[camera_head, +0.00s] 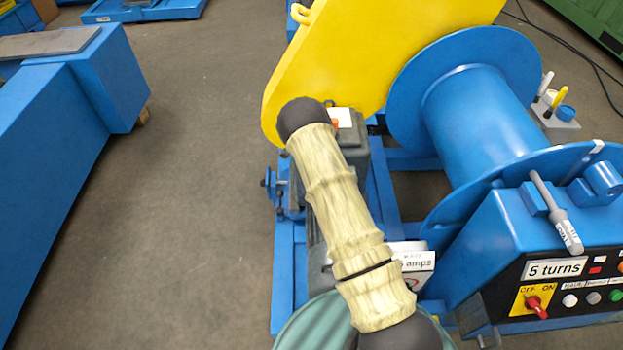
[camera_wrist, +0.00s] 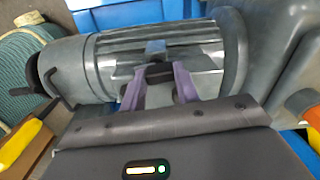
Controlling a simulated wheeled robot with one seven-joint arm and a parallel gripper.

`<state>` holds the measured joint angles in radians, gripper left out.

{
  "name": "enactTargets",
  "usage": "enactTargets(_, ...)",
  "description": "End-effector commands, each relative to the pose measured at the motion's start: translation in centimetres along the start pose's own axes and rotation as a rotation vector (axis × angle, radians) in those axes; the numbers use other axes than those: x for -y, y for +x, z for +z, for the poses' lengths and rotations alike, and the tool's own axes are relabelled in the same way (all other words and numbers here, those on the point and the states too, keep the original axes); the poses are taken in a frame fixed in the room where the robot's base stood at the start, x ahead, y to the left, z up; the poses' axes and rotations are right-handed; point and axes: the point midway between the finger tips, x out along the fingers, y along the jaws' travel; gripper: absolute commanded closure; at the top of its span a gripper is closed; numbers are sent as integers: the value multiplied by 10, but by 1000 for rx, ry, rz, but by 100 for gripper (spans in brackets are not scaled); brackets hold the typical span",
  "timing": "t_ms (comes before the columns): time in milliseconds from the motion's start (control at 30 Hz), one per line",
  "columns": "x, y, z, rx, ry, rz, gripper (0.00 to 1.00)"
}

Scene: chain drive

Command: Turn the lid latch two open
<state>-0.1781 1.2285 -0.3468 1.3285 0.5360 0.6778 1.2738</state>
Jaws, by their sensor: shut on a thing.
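My gripper (camera_wrist: 159,76) shows in the wrist view with its two purple fingers around a small dark piece at the finned grey motor body (camera_wrist: 100,65). This small piece looks like a lid latch (camera_wrist: 155,48); its blue-grey top shows just beyond the fingertips. The fingers are shut on it. The picture does not show a number on it, and I cannot tell how far it is turned. In the head view my arm hides the gripper and the latch; part of the grey motor (camera_head: 355,150) shows beside the arm.
The yellow chain guard (camera_head: 370,50) stands behind the motor. The blue drum (camera_head: 480,120) and the control box (camera_head: 570,270) with a red switch are at the right. A blue beam (camera_head: 50,140) lies at the left, with bare floor (camera_head: 190,190) between. A green rope coil (camera_wrist: 25,75) shows in the wrist view.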

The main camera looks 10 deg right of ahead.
Motion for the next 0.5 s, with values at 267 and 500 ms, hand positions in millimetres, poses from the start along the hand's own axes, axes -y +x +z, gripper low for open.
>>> enactTargets(267, 1, -1, 0, 0, 111, -4, 92)
enactTargets(500, 1, -1, 0, 0, 135, -4, 92)
